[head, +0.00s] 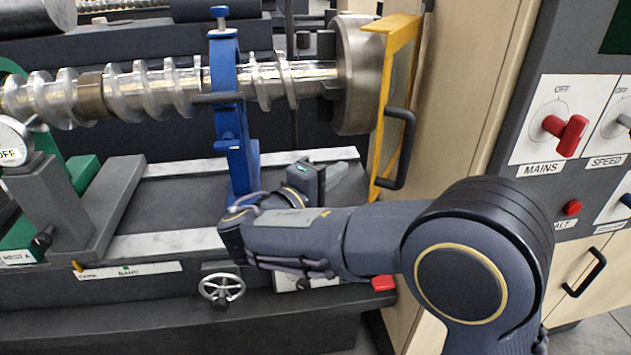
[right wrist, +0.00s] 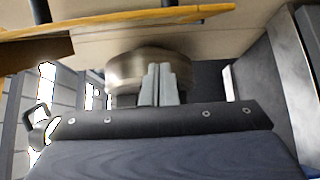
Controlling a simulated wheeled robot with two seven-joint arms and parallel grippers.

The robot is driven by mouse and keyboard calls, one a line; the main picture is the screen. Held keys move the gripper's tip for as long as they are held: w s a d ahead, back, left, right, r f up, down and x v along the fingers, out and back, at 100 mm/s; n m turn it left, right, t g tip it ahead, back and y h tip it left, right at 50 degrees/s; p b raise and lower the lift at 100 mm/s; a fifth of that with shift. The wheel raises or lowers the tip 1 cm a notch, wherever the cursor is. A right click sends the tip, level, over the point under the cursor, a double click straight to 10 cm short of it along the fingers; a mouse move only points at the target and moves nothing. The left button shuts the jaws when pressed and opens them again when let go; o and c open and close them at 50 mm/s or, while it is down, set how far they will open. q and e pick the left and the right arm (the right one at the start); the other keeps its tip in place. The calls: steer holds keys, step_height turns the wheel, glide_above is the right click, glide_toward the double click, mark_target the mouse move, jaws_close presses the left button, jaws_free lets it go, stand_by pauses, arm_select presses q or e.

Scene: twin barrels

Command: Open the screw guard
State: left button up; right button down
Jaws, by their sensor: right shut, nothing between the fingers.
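The guard is a yellow-framed panel (head: 402,35) with a black bar handle (head: 398,148), standing upright just right of the steel chuck (head: 360,75). Its yellow edge (right wrist: 120,18) also crosses the top of the right wrist view. My right gripper (head: 335,178) is low in front of the machine bed, below and left of the handle and apart from it. Its fingers (right wrist: 159,84) are together and empty in the right wrist view, with the round chuck (right wrist: 125,70) behind them. My left gripper is not in view.
A long steel screw (head: 165,88) runs left from the chuck through a blue upright rest (head: 232,115). A handwheel (head: 221,287) is below the bed. A control panel with a red mains knob (head: 567,133) stands at right, over a cabinet with a black handle (head: 585,273).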

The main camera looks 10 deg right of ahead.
mark_target(400, 190)
steer(key=shift+s+d+p, duration=0.15)
steer(key=shift+s+d, duration=0.4)
steer(key=shift+d, duration=0.35)
steer(key=shift+s+d+p, duration=0.15)
steer(key=shift+s+d, duration=0.35)
steer(key=shift+d, duration=0.35)
steer(key=shift+n+t+y, duration=0.5)
steer(key=shift+t+y, duration=0.1)
steer(key=s+d+b, duration=0.1)
steer(key=d, duration=0.1)
steer(key=s+d+b, duration=0.1)
steer(key=d+b, duration=0.1)
steer(key=s+d+b, duration=0.1)
steer(key=d, duration=0.1)
steer(key=shift+s+f, duration=0.15)
steer(key=shift+s, duration=0.25)
steer(key=shift+s+d, duration=0.1)
steer(key=shift+d, duration=0.25)
